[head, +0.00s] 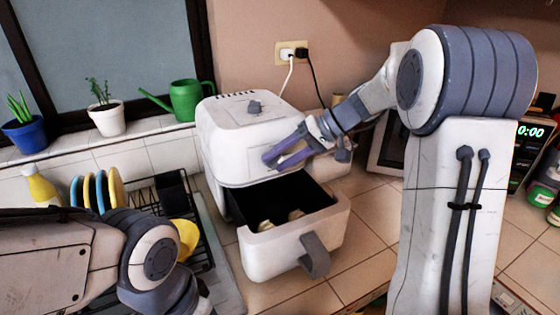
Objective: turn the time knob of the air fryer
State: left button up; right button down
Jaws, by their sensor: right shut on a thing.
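The white air fryer (222,140) stands on the tiled counter, with its drawer (265,253) pulled open toward me. A small grey knob (254,107) on its top is in plain view and untouched. My right gripper (269,159) reaches in from the right against the upper front of the air fryer, above the open drawer.
Pale food pieces (278,219) lie in the drawer, whose grey handle (315,256) sticks out in front. A dish rack (196,238) with plates stands to the left. Potted plants and a green watering can (188,99) line the sill. Black and white plugs (291,52) sit in the wall socket.

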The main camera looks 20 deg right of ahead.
dwell(0.3)
jog(key=shift+c, duration=1.4)
grip_release()
jog(key=shift+d, duration=0.1)
jog(key=v, duration=1)
jog(key=shift+r+b, duration=0.2)
jog(key=shift+b, duration=0.2)
jog(key=shift+s, duration=0.1)
